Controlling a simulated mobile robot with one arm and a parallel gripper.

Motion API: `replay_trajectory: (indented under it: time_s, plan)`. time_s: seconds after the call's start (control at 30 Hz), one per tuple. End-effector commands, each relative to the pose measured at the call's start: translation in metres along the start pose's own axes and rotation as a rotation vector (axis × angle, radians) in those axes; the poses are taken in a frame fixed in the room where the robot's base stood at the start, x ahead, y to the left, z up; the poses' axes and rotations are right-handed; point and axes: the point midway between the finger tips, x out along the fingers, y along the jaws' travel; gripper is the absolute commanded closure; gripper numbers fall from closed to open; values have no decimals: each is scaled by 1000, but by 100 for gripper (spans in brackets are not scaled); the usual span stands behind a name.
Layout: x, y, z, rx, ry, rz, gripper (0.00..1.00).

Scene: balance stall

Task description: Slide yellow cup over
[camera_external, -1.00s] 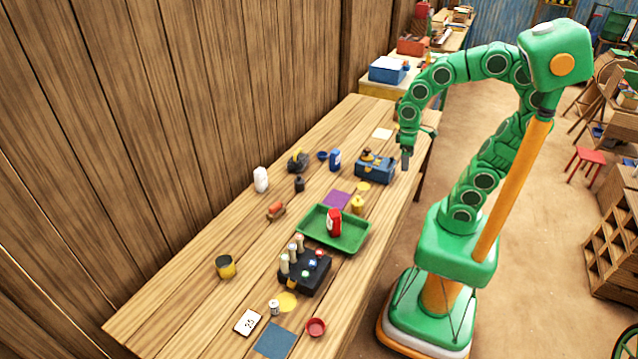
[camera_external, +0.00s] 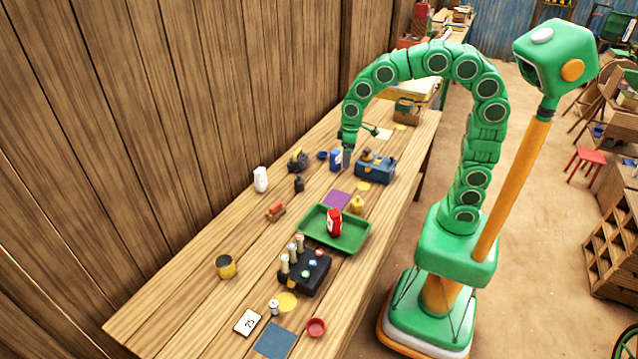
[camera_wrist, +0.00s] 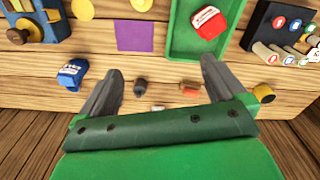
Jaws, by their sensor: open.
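The yellow cup (camera_external: 226,267) stands upright on the wooden table at the near left, towards the plank wall. It has a dark interior or rim. In the wrist view the yellow cup (camera_wrist: 264,92) is at the right, beyond the right finger and apart from it. My gripper (camera_external: 347,160) is over the far half of the table, close to the blue bottle, well away from the cup. In the wrist view my gripper (camera_wrist: 162,68) is open with nothing between its fingers.
Between gripper and cup lie a dark bottle (camera_external: 299,185), a white bottle (camera_external: 261,180) and a reddish-brown item (camera_external: 275,212). A green tray (camera_external: 352,241) holds a red bottle (camera_external: 334,222). A black rack (camera_external: 312,278) is right of the cup. Bare table surrounds the cup.

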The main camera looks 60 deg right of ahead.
Motion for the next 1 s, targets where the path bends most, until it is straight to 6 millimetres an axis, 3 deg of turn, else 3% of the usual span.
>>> replay_trajectory:
  time_s: [0.47,1.0]
  plan:
    - [22,-45,-100,-105,71,-2,2]
    - [60,-117,-196,-229,147,-17,2]
